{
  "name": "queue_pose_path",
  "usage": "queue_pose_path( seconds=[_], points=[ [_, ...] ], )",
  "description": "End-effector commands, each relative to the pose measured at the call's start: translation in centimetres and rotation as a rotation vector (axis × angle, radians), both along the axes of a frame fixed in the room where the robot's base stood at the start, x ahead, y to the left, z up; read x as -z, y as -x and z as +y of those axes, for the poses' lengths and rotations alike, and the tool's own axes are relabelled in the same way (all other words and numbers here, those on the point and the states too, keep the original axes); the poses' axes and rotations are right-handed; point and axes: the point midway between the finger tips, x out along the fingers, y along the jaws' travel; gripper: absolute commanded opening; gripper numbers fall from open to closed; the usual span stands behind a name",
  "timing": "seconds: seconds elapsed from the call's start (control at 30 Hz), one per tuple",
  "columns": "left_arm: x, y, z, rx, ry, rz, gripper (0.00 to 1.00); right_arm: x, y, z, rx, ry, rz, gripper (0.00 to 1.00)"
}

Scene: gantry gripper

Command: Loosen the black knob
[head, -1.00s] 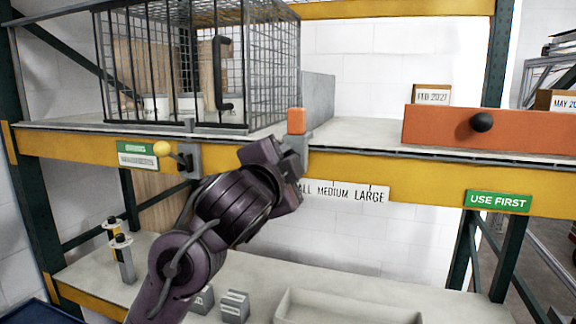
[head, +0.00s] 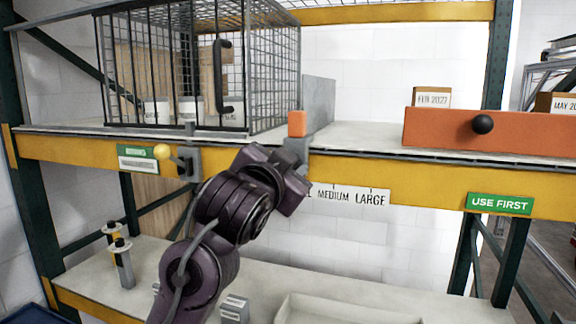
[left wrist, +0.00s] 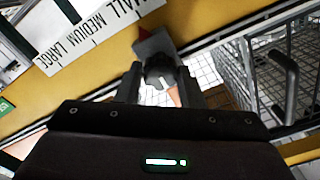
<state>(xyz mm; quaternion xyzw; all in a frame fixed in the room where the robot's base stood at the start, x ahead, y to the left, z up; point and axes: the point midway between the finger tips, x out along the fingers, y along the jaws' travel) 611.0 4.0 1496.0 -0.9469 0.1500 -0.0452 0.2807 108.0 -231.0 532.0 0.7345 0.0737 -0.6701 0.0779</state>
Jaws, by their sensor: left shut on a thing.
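My left gripper (head: 293,156) is at the yellow front beam, just below a grey bracket and upright plate (head: 318,100) with an orange block (head: 296,123). In the left wrist view my left gripper (left wrist: 160,84) has its two dark fingers around a dark rounded knob (left wrist: 158,70), in front of a grey block, and is shut on it. The hand hides the knob in the head view. Whether the knob has turned cannot be told. Another black ball knob (head: 482,124) is on the orange drawer front (head: 430,127) at the right. My right gripper is not in view.
A wire cage (head: 275,70) with a black handle stands on the shelf at left. A yellow-balled lever (head: 163,152) is on the beam. A size label (head: 350,196) lies right of the gripper. A lower shelf (head: 270,260) holds small blocks and a tray.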

Motion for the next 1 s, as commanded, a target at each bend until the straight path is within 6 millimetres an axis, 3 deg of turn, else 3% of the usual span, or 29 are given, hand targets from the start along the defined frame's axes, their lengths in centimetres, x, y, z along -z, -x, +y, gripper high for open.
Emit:
queue_pose_path(
  seconds=[0.33, 0.37, 0.53, 0.83, 1.0],
  points=[
    [0.3, -0.1, 0.0, -0.001, 0.0, 0.009, 0.12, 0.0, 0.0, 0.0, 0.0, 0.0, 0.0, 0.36],
    [0.3, -0.1, 0.0, -0.001, 0.0, 0.009, 0.36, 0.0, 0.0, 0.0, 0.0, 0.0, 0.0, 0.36],
    [0.2, -0.1, 0.0, -0.001, 0.001, 0.007, 0.56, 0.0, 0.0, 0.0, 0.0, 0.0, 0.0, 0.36],
    [0.2, 0.3, 0.1, 0.0, 0.002, 0.003, 0.56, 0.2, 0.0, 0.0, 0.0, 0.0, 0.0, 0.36],
    [0.4, 2.4, 0.7, 0.003, 0.004, 0.001, 0.56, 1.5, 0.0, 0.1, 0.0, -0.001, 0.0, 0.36]
  ],
)
